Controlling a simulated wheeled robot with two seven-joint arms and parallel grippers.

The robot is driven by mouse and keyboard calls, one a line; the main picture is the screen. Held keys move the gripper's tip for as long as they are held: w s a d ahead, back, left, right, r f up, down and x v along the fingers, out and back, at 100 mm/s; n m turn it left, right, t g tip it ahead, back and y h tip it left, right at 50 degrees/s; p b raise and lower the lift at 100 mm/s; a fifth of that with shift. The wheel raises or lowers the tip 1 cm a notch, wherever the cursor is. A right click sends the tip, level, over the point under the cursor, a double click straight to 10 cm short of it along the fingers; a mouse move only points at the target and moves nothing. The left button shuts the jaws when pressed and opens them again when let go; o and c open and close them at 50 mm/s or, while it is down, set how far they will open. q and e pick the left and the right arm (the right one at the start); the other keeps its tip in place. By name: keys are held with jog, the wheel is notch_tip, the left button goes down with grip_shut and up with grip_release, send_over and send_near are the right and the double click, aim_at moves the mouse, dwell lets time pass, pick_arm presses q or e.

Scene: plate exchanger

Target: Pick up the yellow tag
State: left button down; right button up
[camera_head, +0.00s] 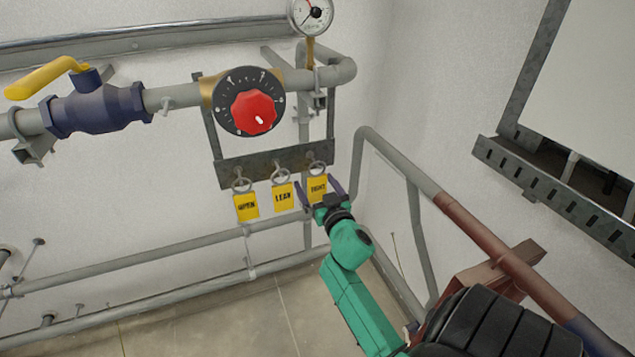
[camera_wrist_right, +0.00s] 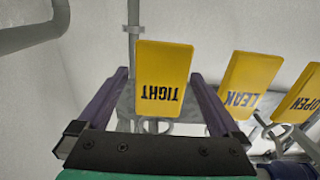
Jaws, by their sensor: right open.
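Several yellow tags hang by rings from a grey metal bracket (camera_head: 270,166) below a pipe. The tag marked TIGHT (camera_head: 318,188) is the rightmost in the head view. The LEAK tag (camera_head: 283,196) hangs in the middle and the OPEN tag (camera_head: 246,207) at the left. My right gripper (camera_head: 318,187) is open, with its two purple fingers on either side of the TIGHT tag. In the right wrist view the TIGHT tag (camera_wrist_right: 162,78) appears upside down between the fingers, with gaps on both sides. My left gripper is not in view.
A red knob (camera_head: 254,113) on a black dial sits above the tags. A blue valve (camera_head: 98,110) with a yellow handle (camera_head: 42,78) is at the left. A pressure gauge (camera_head: 311,14) is above. A pipe frame (camera_head: 413,215) stands to the right of my gripper.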

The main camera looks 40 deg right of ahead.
jog(key=shift+x, duration=0.85)
jog(key=shift+w+d+f, duration=0.15)
jog(key=shift+w+f, duration=0.05)
jog(key=shift+w, duration=0.15)
jog(key=shift+s+r, duration=0.15)
jog(key=shift+s, duration=0.05)
jog(key=c, duration=1.2)
jog(key=shift+c, duration=1.2)
jog(key=shift+s+r, duration=0.2)
jog(key=shift+r, duration=0.05)
jog(key=s+a+r, duration=0.2)
jog(key=s+r, duration=0.1)
jog(key=s, duration=0.3)
jog(key=s+a+r, duration=0.2)
jog(key=s+r, duration=0.2)
jog(key=s, duration=0.2)
jog(key=shift+s+a+r, duration=0.2)
jog(key=shift+s+a, duration=0.2)
jog(key=shift+w+d+f, duration=0.1)
jog(key=shift+w, duration=0.15)
